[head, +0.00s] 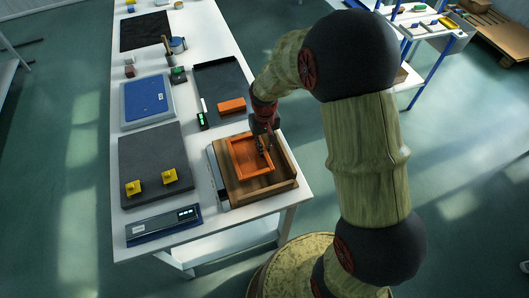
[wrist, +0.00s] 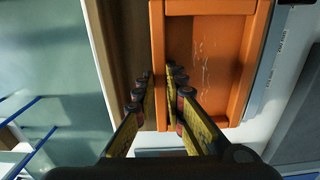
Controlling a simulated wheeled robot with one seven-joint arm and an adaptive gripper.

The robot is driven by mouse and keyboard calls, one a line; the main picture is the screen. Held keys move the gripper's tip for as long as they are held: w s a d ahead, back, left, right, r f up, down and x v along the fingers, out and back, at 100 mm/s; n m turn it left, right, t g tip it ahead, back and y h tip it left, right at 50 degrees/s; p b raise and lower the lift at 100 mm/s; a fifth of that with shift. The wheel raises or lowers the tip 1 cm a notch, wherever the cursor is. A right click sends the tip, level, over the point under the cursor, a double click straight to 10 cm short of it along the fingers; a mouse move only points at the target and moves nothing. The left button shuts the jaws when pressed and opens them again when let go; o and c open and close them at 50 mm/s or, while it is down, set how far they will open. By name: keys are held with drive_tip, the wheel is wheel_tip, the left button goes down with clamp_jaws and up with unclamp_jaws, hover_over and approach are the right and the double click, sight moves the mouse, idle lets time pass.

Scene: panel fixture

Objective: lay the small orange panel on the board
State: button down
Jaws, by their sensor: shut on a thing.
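The small orange panel (head: 238,158) is a shallow rectangular piece with a raised rim. It appears over the brown wooden board (head: 236,192), which has raised edges at its right and front; I cannot tell whether the panel rests flat on it. My gripper (head: 263,148) is at the panel's right rim in the head view. In the wrist view the fingers (wrist: 161,88) stand on either side of one long rim of the panel (wrist: 205,65) and are shut on it. Part of the board (wrist: 130,40) shows beside that rim.
A grey strip (head: 215,180) lies along the board's left side. A dark tray (head: 218,78) with an orange block (head: 231,106) is behind. A dark mat (head: 150,160) with two yellow pieces and a blue scale (head: 163,225) are to the left. The table's edge is close at right.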

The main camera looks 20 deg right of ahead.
drive_tip(key=f, duration=0.1)
drive_tip(key=f+b, duration=0.1)
drive_tip(key=f, duration=0.2)
drive_tip(key=shift+w+d, duration=0.15)
drive_tip(key=shift+w, duration=0.15)
drive_tip(key=shift+r, duration=0.15)
drive_tip(key=c, duration=2.3)
unclamp_jaws()
drive_tip(key=o, duration=0.3)
drive_tip(key=shift+o, duration=0.8)
